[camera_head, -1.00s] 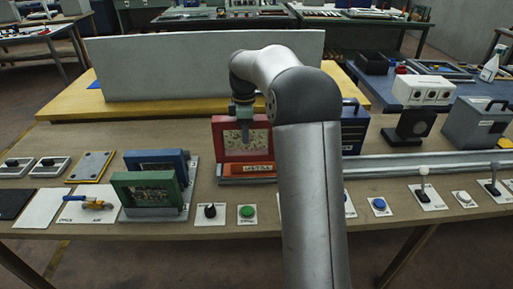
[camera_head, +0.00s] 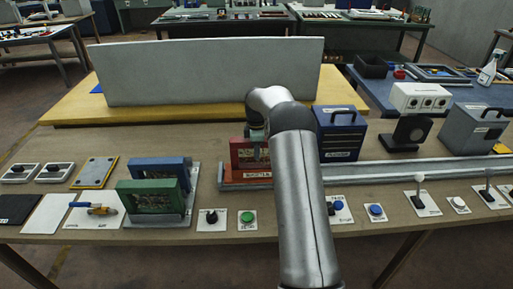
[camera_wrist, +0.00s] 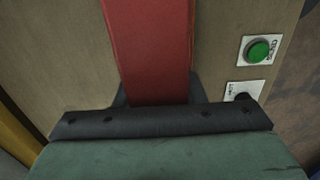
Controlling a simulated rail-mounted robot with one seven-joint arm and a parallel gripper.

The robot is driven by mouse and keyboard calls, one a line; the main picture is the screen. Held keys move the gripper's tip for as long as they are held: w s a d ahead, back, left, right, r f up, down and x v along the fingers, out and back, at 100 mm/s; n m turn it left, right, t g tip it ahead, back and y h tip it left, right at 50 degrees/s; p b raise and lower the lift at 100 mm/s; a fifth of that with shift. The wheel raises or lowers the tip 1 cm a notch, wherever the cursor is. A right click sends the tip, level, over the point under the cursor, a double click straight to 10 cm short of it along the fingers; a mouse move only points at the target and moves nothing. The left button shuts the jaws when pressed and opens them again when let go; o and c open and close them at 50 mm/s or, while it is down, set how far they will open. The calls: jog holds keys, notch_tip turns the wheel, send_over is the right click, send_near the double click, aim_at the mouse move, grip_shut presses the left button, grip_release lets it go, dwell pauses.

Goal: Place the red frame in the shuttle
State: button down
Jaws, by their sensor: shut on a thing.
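The red frame (camera_head: 242,153) stands upright at the shuttle (camera_head: 235,180), a low orange-red block with a white label at the left end of the grey rail. The frame's lower edge meets the shuttle in the head view; whether it is fully seated I cannot tell. My gripper (camera_head: 256,137) is shut on the frame's upper part, partly hidden behind my arm. In the wrist view the red frame (camera_wrist: 150,50) runs up from the dark jaw part of my gripper (camera_wrist: 158,105). My arm hides the frame's right side.
A green frame (camera_head: 147,200) and a blue frame (camera_head: 158,170) stand in a holder to the left. A green button (camera_head: 247,217) and black knob (camera_head: 211,216) lie in front. The rail (camera_head: 400,170) extends right, past a blue box (camera_head: 341,133). A grey panel (camera_head: 210,70) stands behind.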

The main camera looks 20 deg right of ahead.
jog(key=shift+f, duration=0.15)
jog(key=c, duration=0.9)
grip_release()
